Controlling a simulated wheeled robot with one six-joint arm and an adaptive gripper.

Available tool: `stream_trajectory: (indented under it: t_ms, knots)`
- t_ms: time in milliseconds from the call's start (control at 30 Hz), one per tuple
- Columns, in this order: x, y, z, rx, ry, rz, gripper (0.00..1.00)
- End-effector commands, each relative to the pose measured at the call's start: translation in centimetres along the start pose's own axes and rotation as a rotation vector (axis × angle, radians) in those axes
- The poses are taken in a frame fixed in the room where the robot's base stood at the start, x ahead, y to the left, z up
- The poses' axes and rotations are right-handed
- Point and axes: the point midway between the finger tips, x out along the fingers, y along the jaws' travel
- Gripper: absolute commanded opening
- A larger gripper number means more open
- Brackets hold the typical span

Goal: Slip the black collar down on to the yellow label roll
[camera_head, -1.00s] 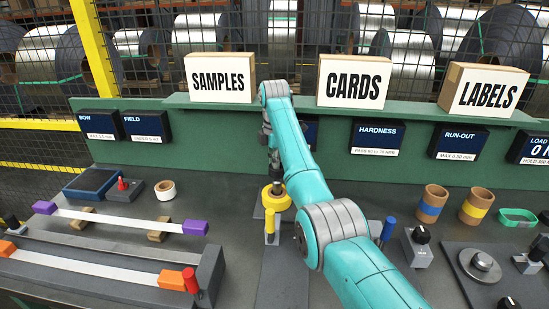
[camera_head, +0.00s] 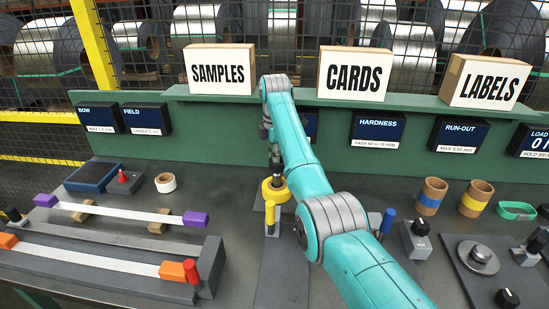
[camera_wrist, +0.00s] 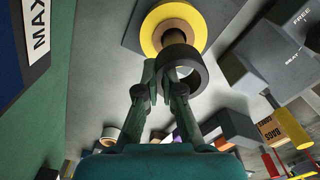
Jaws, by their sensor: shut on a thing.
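The yellow label roll (camera_head: 280,195) stands on the bench below the end of my arm, in the middle of the head view. In the wrist view the roll (camera_wrist: 153,35) is at the top, with a brown core in its centre. The black collar (camera_wrist: 194,88) is in front of the core. My gripper (camera_wrist: 160,72) is shut on the collar's left wall, one finger outside and one at its opening. The collar overlaps the core and the roll's lower edge in the wrist view; I cannot tell whether it is around the core. My arm partly hides the gripper in the head view.
A yellow-handled piece (camera_head: 270,216) stands just in front of the roll. A blue-topped piece (camera_head: 388,219) is right of my arm. Two brown rolls (camera_head: 431,196) stand further right. A strip with purple ends (camera_head: 125,212) lies at left. Dark bench is clear between.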

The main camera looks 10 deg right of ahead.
Motion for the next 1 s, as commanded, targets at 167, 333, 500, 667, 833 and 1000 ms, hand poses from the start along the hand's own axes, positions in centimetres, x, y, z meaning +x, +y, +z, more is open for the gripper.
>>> stream_trajectory:
  t_ms: [167,333,500,667,833,1000]
  knots:
    - [-0.02,0.01,0.00,0.000,0.000,0.000,0.00]
    - [-0.02,0.01,-0.01,0.000,0.000,0.000,0.00]
    - [-0.01,0.01,-0.01,0.000,0.000,0.000,0.00]
    - [0.15,0.01,0.00,0.000,0.000,0.000,0.00]
    - [0.51,0.01,0.00,0.000,0.000,0.000,0.00]
    - [0.88,0.00,-0.01,0.000,0.000,0.000,0.00]
